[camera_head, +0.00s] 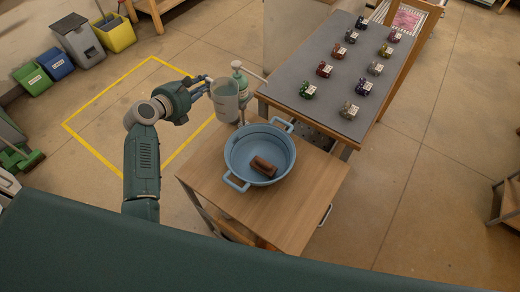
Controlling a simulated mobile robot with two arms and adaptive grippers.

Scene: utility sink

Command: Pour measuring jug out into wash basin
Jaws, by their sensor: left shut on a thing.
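The wash basin (237,153) is a round blue tub with two handles, standing on a small wooden cart. A brown block (263,166) lies inside it. The measuring jug (226,104) is a pale translucent vessel at the far left of the basin. My left gripper (207,86) is shut on the jug near its upper left side. The jug looks nearly upright, beyond the basin's far left rim. Its contents are hard to make out. My right gripper is not in view.
A green pump bottle (241,82) stands right behind the jug. The wooden cart top (296,222) has free room in front and right of the basin. A grey-topped table (338,62) with several small coloured items stands behind. Bins (78,40) stand far left.

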